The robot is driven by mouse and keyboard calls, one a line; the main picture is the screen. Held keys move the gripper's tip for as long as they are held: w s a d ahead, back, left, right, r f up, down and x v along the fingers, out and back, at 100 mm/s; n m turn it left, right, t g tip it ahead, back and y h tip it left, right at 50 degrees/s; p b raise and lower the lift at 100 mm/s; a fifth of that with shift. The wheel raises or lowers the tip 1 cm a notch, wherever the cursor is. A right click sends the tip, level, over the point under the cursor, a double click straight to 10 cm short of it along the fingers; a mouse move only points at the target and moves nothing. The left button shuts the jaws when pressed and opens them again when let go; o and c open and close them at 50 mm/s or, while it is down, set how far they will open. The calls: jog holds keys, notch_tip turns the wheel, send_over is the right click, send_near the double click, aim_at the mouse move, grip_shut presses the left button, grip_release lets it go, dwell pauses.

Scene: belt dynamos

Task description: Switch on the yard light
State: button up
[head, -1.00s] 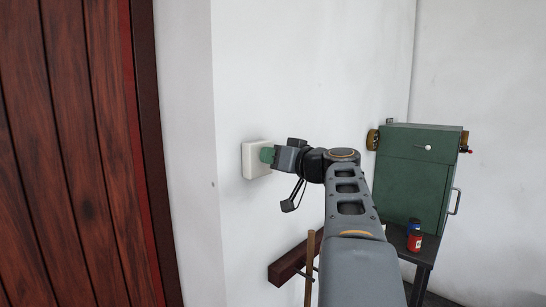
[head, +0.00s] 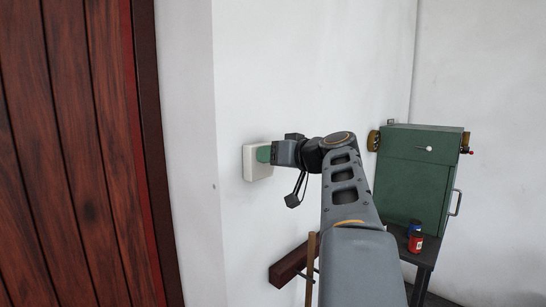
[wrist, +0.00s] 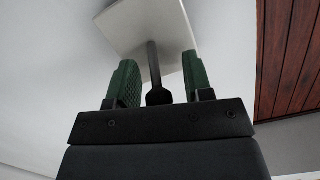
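A pale switch box (head: 249,165) is fixed to the white wall right of the wooden door; it fills the top of the wrist view (wrist: 125,25). A dark lever (wrist: 153,65) with a thick rounded end sticks out of its face. My gripper (head: 263,154) is at the box, its green fingertips close to the face; whether they touch it I cannot tell. In the wrist view my gripper (wrist: 158,60) is open, one finger on each side of the lever with gaps between. The lever is hidden in the head view.
A wooden door (head: 70,150) stands at the left. A green cabinet (head: 415,175) stands at the right on a dark table, with a red container (head: 416,243) and a blue one (head: 414,226) beside it. A dark wooden rail (head: 291,264) is on the wall below.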

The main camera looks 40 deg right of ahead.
jog(key=b+v, duration=0.3)
jog(key=v, duration=1)
jog(key=shift+s+d, duration=0.15)
jog(key=shift+s, duration=0.25)
jog(key=shift+r, duration=0.15)
